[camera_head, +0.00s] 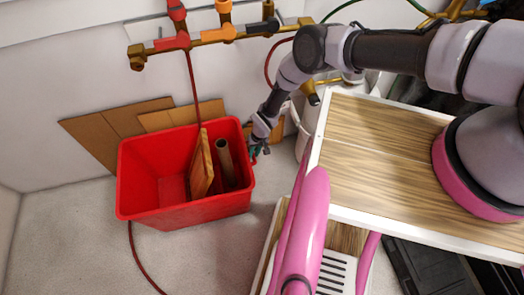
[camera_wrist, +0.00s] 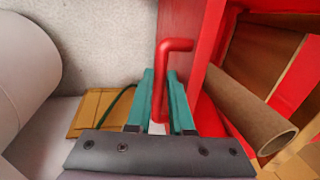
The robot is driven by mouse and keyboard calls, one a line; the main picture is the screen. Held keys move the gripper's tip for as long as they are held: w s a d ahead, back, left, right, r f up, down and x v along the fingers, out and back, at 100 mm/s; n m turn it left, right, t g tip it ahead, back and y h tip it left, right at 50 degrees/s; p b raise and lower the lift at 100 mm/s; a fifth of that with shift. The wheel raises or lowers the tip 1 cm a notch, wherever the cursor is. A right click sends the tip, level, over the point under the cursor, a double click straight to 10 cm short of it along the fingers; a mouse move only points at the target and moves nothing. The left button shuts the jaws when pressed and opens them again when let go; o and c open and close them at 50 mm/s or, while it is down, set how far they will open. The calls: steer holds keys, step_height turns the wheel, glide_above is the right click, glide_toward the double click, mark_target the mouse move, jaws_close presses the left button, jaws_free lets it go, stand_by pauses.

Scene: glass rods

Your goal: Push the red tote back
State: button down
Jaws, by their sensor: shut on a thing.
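The red tote (camera_head: 160,205) stands on the pale floor near the back wall, with its open top up. Its right end is beside my gripper (camera_head: 258,150). In the wrist view a bent red handle (camera_wrist: 172,46) sticks out from the red tote wall (camera_wrist: 205,30). My gripper (camera_wrist: 163,90) is shut on this handle, with one teal finger on each side. A wooden board (camera_head: 201,165) and a brown tube (camera_head: 225,162) lean inside the tote.
Flat brown cardboard (camera_head: 92,138) leans on the wall behind the tote. A pipe with coloured valves (camera_head: 215,36) runs above, and a thin red hose hangs from it. A wood-topped white cart (camera_head: 375,150) stands to the right. Floor (camera_head: 70,235) is clear at front left.

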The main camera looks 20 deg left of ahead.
steer(key=shift+s+a, duration=0.2)
steer(key=shift+a, duration=0.1)
steer(key=c, duration=0.8)
jaws_free()
steer(key=shift+d+r, duration=0.1)
steer(key=r, duration=0.3)
steer(key=d+r, duration=0.1)
steer(key=r, duration=0.3)
steer(key=w+r, duration=0.1)
steer(key=r, duration=0.2)
steer(key=shift+w+d+r, duration=0.1)
steer(key=shift+d+r, duration=0.1)
steer(key=shift+d, duration=0.2)
